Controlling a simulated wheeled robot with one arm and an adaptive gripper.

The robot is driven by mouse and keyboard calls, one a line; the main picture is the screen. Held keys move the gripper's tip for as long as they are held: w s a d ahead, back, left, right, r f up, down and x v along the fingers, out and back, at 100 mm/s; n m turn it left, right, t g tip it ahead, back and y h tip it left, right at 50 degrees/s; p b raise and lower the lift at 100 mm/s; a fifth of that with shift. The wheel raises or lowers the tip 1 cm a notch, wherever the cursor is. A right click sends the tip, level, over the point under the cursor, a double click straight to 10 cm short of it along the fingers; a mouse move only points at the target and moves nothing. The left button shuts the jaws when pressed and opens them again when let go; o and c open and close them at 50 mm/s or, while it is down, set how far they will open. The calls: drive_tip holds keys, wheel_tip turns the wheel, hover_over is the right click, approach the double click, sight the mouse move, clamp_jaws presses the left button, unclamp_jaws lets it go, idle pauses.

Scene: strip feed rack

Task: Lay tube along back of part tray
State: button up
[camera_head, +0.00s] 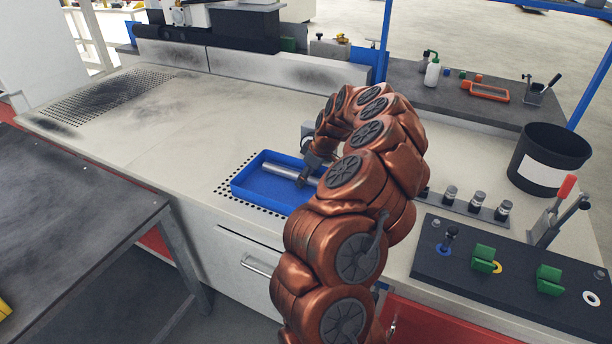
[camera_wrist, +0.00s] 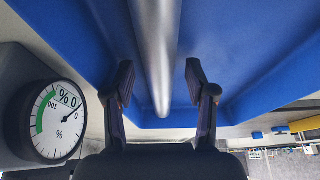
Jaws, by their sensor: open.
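The blue part tray (camera_head: 243,182) sits on the pale worktop, left of my arm in the head view. The silver tube (camera_head: 280,171) lies in it, lengthwise near its far wall. My arm hides the tray's right part and the tube's right end. My gripper (camera_head: 309,178) reaches down at that end. In the wrist view the tube (camera_wrist: 155,45) runs between the two dark fingers of my gripper (camera_wrist: 160,85), with a gap on each side. The fingers are open. The blue tray (camera_wrist: 250,50) fills the background there. I cannot tell whether the tube touches the wall.
A round gauge (camera_wrist: 57,120) marked in percent is close on the left in the wrist view. A dark fixture plate (camera_head: 500,283) with green blocks and a black bin (camera_head: 549,150) stand to the right. The worktop left of the tray (camera_head: 150,130) is clear.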

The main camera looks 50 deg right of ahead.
drive_tip(key=shift+r+p, duration=0.25)
drive_tip(key=shift+p, duration=0.05)
drive_tip(key=b+v, duration=0.1)
drive_tip(key=v, duration=1)
drive_tip(key=shift+s+r+b, duration=0.2)
drive_tip(key=shift+r+b, duration=0.15)
drive_tip(key=shift+b, duration=0.05)
